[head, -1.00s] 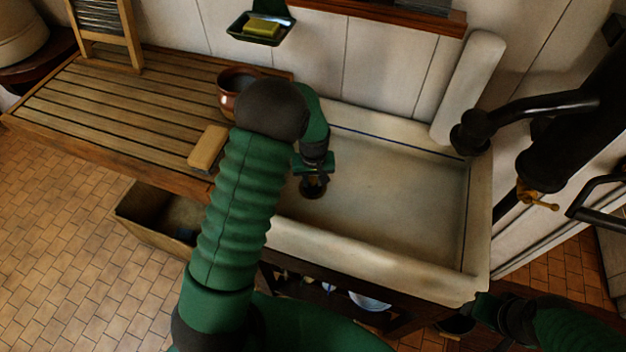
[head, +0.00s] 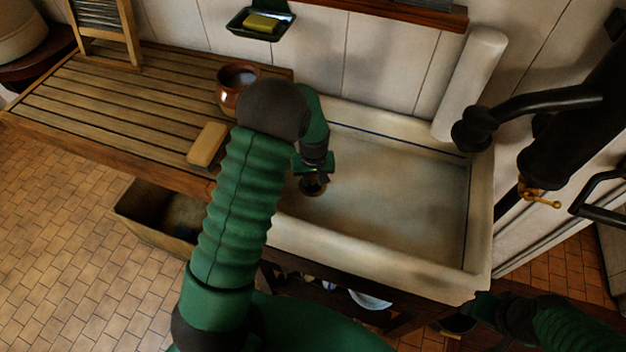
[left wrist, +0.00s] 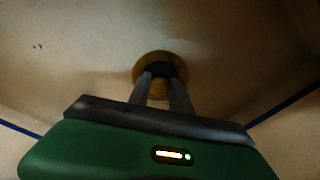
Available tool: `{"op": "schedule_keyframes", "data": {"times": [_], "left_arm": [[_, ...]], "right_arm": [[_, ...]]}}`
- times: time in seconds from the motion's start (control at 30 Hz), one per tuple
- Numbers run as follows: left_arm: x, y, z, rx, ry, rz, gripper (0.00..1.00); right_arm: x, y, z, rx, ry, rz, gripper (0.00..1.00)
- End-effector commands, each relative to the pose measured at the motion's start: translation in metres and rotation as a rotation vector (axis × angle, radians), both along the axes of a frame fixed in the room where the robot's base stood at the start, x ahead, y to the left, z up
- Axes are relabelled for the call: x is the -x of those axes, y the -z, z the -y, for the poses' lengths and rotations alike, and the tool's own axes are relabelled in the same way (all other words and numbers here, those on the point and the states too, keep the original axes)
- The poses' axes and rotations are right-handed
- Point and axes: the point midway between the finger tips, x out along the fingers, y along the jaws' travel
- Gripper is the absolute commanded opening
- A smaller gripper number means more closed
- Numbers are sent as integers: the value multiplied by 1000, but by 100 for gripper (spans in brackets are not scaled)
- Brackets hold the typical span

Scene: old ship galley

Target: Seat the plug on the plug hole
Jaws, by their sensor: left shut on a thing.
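The sink (head: 400,205) is a pale, shallow basin. The plug hole shows as a brass ring (head: 315,190) on its floor near the left end. My left gripper (head: 312,180) points down into the sink, shut on the small dark plug (left wrist: 160,70). In the left wrist view the fingers (left wrist: 162,82) reach to the brass ring, with the dark plug inside its outline. The fingers partly hide the plug, and I cannot tell whether it is fully down in the hole. My right gripper (head: 482,306) is low by the sink's front right corner; its fingers are unclear.
A slatted wooden drainboard (head: 110,105) adjoins the sink's left, holding a brown pot (head: 232,95) and a tan block (head: 207,145). A soap dish (head: 262,24) hangs on the wall. A black tap (head: 530,105) overhangs the sink's right end. The sink's middle is clear.

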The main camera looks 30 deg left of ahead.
Motion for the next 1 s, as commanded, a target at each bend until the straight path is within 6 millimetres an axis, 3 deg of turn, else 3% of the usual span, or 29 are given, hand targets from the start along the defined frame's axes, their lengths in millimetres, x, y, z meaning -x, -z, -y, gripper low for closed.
{"op": "schedule_keyframes", "data": {"times": [0.03, 0.07, 0.27, 0.53, 0.67, 1.0], "left_arm": [[0, 0, 0, 0, 0, 0, 0], [0, 0, 0, 0, 0, 0, 26], [0, 0, 0, 0, 0, 0, 50], [0, -1, 0, 0, 0, 0, 50], [0, -14, 1, 0, 0, 2, 50], [6, -107, 7, -1, 1, 6, 50]], "right_arm": [[0, 0, 0, 0, 0, 0, 47], [0, 0, 0, 0, 0, 0, 47], [0, 0, 0, 0, 0, 0, 47], [0, 0, 0, 0, 0, 0, 47], [0, 0, 0, 0, 0, 0, 47], [0, 2, 0, 0, 0, 0, 47]]}}
